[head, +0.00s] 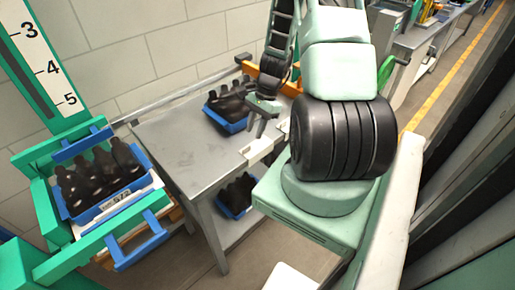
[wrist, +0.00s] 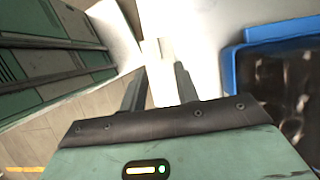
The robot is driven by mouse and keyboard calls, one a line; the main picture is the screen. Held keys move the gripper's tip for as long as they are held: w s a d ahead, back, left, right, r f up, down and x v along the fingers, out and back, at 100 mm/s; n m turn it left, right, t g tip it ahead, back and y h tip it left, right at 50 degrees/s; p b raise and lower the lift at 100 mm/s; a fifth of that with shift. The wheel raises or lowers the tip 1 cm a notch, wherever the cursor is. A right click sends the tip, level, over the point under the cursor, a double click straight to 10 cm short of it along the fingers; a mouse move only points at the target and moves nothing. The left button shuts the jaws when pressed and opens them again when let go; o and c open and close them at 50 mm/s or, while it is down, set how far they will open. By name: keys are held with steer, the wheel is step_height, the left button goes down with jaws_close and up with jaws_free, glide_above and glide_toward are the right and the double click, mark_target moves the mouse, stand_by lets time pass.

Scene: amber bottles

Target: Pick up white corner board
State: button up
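A small white piece (head: 258,150), which looks like the white corner board, lies at the right edge of the grey metal table (head: 185,150). My gripper (head: 262,128) is just above it in the head view. In the wrist view my gripper (wrist: 160,84) has its two fingers apart, with a gap between them. A pale white piece (wrist: 158,62) shows between and beyond the fingertips; its outline blends with the bright surface around it. I see no contact between fingers and board. My arm hides part of the table's right side.
A blue crate of dark bottles (head: 228,108) stands on the table behind my gripper; it shows at right in the wrist view (wrist: 232,75). Another blue crate (head: 237,197) is on the lower shelf. A third crate (head: 108,198) sits in a green frame at left. The table's front left is clear.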

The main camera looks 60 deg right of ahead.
mark_target(251, 149)
steer(key=shift+p+x, duration=1.2)
steer(key=shift+x, duration=1.45)
jaws_close()
